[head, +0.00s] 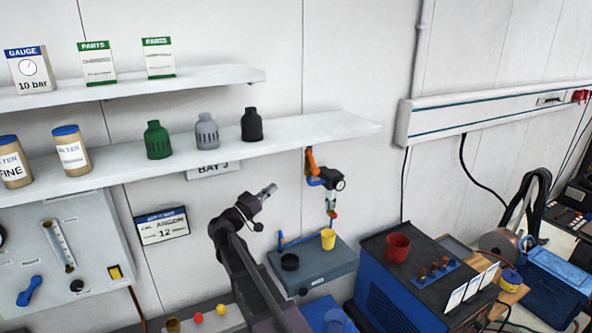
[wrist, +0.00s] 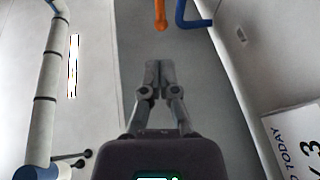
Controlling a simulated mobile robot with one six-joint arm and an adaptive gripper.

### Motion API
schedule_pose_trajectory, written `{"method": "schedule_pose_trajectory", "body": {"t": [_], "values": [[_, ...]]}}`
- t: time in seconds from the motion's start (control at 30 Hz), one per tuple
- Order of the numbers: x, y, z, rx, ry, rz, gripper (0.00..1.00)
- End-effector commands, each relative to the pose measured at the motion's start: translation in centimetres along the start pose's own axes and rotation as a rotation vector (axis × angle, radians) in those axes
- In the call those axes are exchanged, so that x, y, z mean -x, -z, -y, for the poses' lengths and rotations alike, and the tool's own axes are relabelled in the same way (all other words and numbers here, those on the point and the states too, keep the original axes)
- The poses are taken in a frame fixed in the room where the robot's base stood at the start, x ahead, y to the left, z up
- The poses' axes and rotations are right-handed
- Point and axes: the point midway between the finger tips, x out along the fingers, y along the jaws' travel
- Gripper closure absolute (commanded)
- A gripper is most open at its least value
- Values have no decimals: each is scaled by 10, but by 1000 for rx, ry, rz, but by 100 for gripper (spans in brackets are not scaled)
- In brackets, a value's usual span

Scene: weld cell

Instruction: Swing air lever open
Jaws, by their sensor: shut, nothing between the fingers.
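An orange lever (head: 310,161) stands upright on a wall fitting with blue pipe, a dark round part and a hanging bowl. In the wrist view the orange rod (wrist: 161,14) shows at the top edge, ahead of my fingertips and apart from them; its upper part is cut off. A blue bent piece (wrist: 181,14) is just right of it. My gripper (head: 270,189) is shut and empty, left of the fitting in the head view. Its closed fingers also show in the wrist view (wrist: 159,65).
A shelf (head: 345,125) with several bottles runs above my gripper. Below are a grey ledge (head: 335,262) with a yellow cup (head: 328,239) and a blue machine (head: 375,290). A panel (head: 95,235) with a blue handle (head: 29,291) is at left.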

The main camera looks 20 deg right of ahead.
Motion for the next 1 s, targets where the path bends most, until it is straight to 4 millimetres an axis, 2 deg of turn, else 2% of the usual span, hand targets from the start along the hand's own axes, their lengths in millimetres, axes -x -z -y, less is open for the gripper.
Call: {"method": "schedule_pose_trajectory", "body": {"t": [0.17,0.37,1.0], "values": [[-7,1,0,1,0,0,100],[-28,2,0,1,-2,0,100],[-121,2,0,2,-2,0,100]]}}
